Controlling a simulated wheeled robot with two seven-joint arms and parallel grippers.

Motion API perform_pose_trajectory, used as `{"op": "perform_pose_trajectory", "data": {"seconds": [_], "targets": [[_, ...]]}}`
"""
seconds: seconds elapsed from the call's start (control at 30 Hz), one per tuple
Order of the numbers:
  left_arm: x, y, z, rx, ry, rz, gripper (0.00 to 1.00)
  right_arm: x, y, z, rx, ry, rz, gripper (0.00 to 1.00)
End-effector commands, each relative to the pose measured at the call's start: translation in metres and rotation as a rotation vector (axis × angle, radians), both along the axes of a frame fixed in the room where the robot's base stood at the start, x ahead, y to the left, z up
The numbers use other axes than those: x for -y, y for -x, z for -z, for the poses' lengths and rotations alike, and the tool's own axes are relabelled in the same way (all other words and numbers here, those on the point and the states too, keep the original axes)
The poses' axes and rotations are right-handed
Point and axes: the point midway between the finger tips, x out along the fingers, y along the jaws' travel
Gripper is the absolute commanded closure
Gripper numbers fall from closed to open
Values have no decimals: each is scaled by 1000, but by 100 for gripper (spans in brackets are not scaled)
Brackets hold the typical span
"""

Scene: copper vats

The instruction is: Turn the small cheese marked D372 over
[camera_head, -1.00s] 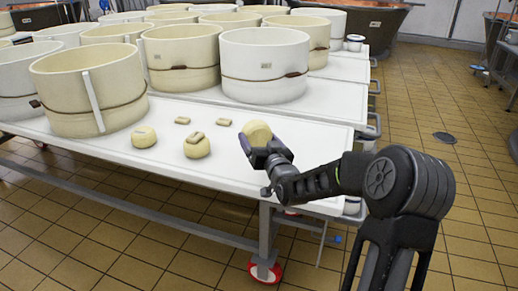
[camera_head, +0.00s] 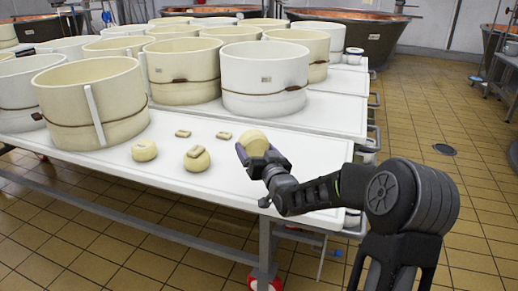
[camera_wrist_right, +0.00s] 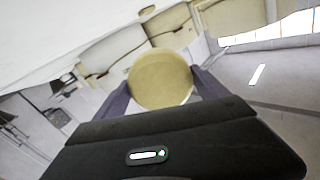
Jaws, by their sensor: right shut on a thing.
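A small round pale-yellow cheese (camera_head: 255,141) is held in my right gripper (camera_head: 256,155), near the front right part of the white table. In the right wrist view the same cheese (camera_wrist_right: 161,79) sits between the two fingers, with a finger against each side. No marking can be read on it. My left gripper is not in view.
Large cream moulds (camera_head: 92,105) and a white mould (camera_head: 264,80) stand behind. Copper vats (camera_head: 345,27) are at the back. Tiled floor (camera_head: 440,120) is open at right.

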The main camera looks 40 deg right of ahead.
Motion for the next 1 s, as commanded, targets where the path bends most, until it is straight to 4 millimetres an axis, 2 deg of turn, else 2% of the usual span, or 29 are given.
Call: {"op": "perform_pose_trajectory", "data": {"seconds": [0.17, 0.27, 0.4, 0.5, 0.6, 0.7, 0.77, 1.0], "targets": [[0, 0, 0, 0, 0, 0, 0, -54, -3, 6, 0, 5, -104, 80], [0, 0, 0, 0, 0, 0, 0, -100, -1, 12, 0, 7, -196, 80], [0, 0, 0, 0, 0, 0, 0, -170, 11, 21, 0, 8, -340, 80], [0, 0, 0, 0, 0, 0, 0, -215, 23, 26, 2, 5, -436, 80], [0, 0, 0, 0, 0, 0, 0, -248, 35, 30, 2, 3, -509, 80], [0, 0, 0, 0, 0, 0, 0, -267, 44, 32, 5, 0, -553, 80], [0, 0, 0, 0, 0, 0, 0, -272, 46, 32, 5, 1, -565, 80], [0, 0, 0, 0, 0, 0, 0, -274, 47, 33, 6, 0, -570, 80]]}}
